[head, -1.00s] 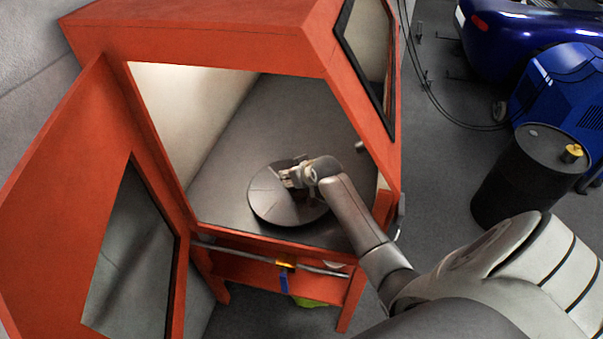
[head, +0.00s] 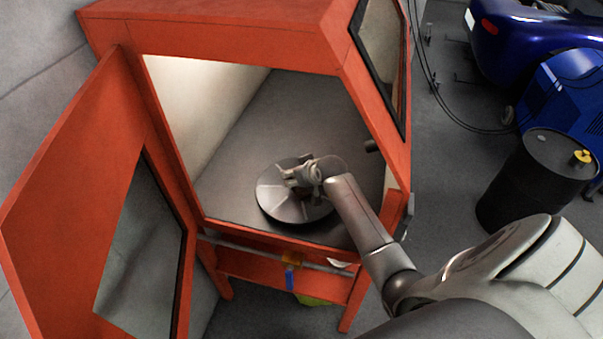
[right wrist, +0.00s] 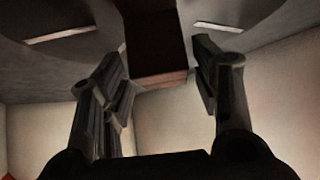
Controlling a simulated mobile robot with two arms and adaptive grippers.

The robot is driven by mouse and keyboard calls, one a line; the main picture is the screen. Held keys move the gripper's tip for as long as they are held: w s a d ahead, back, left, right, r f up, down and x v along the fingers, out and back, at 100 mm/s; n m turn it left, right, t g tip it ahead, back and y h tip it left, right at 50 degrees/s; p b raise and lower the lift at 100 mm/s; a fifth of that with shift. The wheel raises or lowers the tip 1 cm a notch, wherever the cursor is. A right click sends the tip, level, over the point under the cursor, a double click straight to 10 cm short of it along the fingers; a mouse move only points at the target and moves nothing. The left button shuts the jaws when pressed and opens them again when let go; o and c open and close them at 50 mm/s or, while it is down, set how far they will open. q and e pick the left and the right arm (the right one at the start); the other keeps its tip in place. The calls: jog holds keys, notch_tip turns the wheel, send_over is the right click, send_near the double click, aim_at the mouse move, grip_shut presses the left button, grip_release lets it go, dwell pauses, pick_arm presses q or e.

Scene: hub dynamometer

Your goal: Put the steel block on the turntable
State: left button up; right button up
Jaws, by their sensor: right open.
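The turntable (head: 274,204) is a dark round metal disc with slots on the floor of the orange cabinet. My right gripper (head: 287,178) is over it, inside the cabinet. In the right wrist view, the steel block (right wrist: 153,45) is a dark box against the slotted turntable (right wrist: 62,22). It lies between the two spread fingers of the right gripper (right wrist: 160,88), with a visible gap on each side. The block cannot be made out in the head view, where the gripper hides that spot. My left gripper is not in view.
The orange cabinet (head: 230,30) frames the opening tightly, and its door (head: 80,160) stands open at the left. My right arm passes close to the right edge of the opening. A black drum (head: 540,180) and blue machine stand at the right.

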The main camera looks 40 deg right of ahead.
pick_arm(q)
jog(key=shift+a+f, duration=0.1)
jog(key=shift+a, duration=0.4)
pick_arm(e)
jog(key=v, duration=1.2)
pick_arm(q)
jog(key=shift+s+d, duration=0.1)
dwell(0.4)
